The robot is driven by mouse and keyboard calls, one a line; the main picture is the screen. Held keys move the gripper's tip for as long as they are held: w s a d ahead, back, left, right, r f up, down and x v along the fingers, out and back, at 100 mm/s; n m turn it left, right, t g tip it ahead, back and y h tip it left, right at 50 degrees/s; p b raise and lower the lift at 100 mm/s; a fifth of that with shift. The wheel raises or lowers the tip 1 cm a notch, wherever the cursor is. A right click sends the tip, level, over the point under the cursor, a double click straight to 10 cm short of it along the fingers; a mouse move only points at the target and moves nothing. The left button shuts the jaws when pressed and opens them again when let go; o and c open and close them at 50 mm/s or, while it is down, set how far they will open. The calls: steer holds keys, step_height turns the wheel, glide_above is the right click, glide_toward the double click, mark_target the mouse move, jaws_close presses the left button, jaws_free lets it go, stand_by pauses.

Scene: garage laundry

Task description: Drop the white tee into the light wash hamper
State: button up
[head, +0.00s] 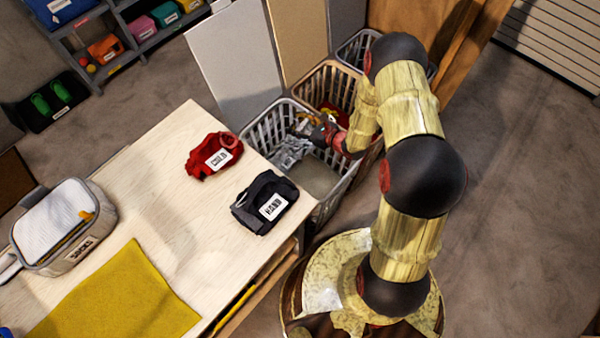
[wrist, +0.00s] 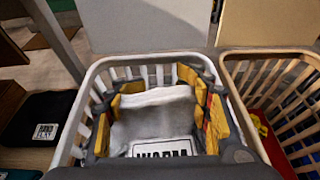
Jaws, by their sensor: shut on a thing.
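The white tee (wrist: 155,122), a bunched white cloth with a label reading WARM, is held between the yellow-padded fingers of my gripper (wrist: 160,100) in the wrist view. In the head view, my gripper (head: 308,128) is over the nearest hamper, a pale grey slatted basket (head: 343,188), with crumpled pale cloth (head: 291,150) below the fingers. The basket's rim also shows around the gripper in the wrist view (wrist: 135,57). No label on this basket is readable, so I cannot tell from it whether it is the light wash hamper. The tee hides much of the basket's inside.
A tan basket (head: 318,78) with red and yellow items stands beside the grey one, and another basket (head: 352,45) is behind it. Upright panels (head: 230,60) stand behind them. The table (head: 150,150) at left holds a red cloth (head: 208,163) and a dark cloth (head: 258,192).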

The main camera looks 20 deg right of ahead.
steer(key=shift+r, duration=0.1)
steer(key=o, duration=1.5)
steer(key=shift+c, duration=0.2)
steer(key=v, duration=1.1)
steer(key=shift+s+d+r, duration=0.15)
steer(key=shift+s+d, duration=0.1)
steer(key=shift+s, duration=0.15)
